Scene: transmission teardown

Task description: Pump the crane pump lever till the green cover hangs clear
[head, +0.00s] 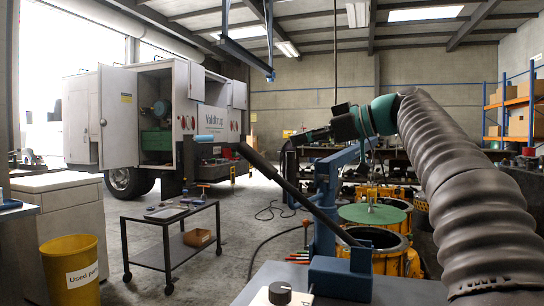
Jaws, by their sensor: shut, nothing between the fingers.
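The crane pump lever (300,193) is a dark bar with a thick black grip, slanting from upper left down to the blue pump block (341,278) in front. The green cover (372,214) is a flat disc under the blue crane (326,195), above the open yellow housing (376,238). A gap seems to show between cover and housing rim, but its size is hard to judge. My gripper (300,139) is shut and empty, pointing left, above and to the right of the lever's grip. It appears apart from the lever.
A black cart (168,222) with small tools stands left of the lever. A yellow used-parts bin (72,268) is at the lower left. A white truck (165,110) is behind. Open floor lies between cart and crane. A grey surface (400,291) with a knob fills the bottom.

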